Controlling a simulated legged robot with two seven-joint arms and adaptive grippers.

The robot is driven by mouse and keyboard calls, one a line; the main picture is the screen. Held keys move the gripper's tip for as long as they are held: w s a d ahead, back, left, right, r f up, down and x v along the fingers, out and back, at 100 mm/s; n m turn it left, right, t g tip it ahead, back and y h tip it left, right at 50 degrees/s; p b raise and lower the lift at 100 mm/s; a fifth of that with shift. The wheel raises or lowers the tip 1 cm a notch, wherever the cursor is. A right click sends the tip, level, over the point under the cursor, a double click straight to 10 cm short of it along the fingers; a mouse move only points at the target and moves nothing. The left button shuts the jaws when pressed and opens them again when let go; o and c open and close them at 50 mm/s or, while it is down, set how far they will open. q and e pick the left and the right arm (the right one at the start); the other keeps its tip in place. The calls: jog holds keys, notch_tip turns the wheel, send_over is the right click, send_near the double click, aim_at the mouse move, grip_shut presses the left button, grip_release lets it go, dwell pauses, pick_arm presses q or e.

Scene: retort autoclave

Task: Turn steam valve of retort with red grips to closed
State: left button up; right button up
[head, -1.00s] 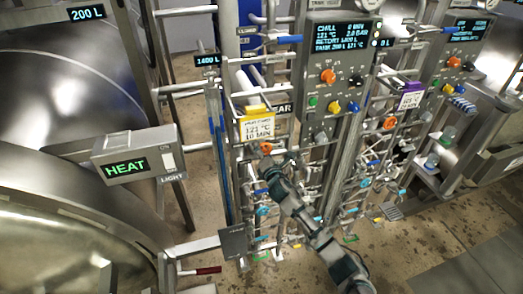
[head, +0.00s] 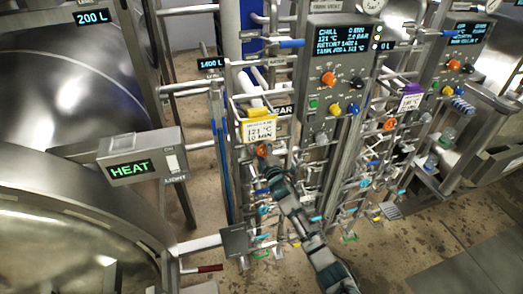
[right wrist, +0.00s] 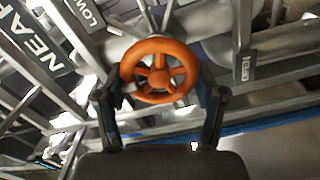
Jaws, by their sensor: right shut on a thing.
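An orange spoked valve wheel (head: 262,150) sits on the pipework below a yellow-topped card. It is large in the right wrist view (right wrist: 158,71). My right gripper (head: 266,162) reaches it from below. In the right wrist view its two fingers (right wrist: 160,100) stand on either side of the wheel's lower rim, shut on it. A red grip (head: 209,268) shows on a lever at the lower left, by the large round vessel. My left gripper is not in view.
A control panel (head: 335,85) with knobs stands right of the wheel. A second orange wheel (head: 390,124) sits beside a purple-topped card (head: 410,100). A HEAT box (head: 140,158) is at left. Dense pipes with small coloured valves surround my arm. Floor at lower right is clear.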

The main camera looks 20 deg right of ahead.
jog(key=m, duration=0.2)
jog(key=m+p, duration=0.1)
jog(key=m, duration=0.1)
jog(key=shift+d+f+m, duration=0.2)
jog(key=shift+m, duration=0.1)
jog(key=m+p, duration=0.1)
jog(key=m, duration=0.3)
jog(key=shift+d+f+m, duration=0.1)
jog(key=shift+f+m, duration=0.05)
jog(key=shift+m, duration=0.15)
jog(key=m+p, duration=0.1)
jog(key=m, duration=0.3)
jog(key=shift+s+m, duration=0.1)
jog(key=shift+m, duration=0.2)
jog(key=shift+d+m+p, duration=0.1)
jog(key=shift+m+p, duration=0.35)
jog(key=shift+m, duration=1.25)
jog(key=o, duration=1.1)
jog(key=shift+o, duration=0.2)
jog(key=shift+r, duration=0.25)
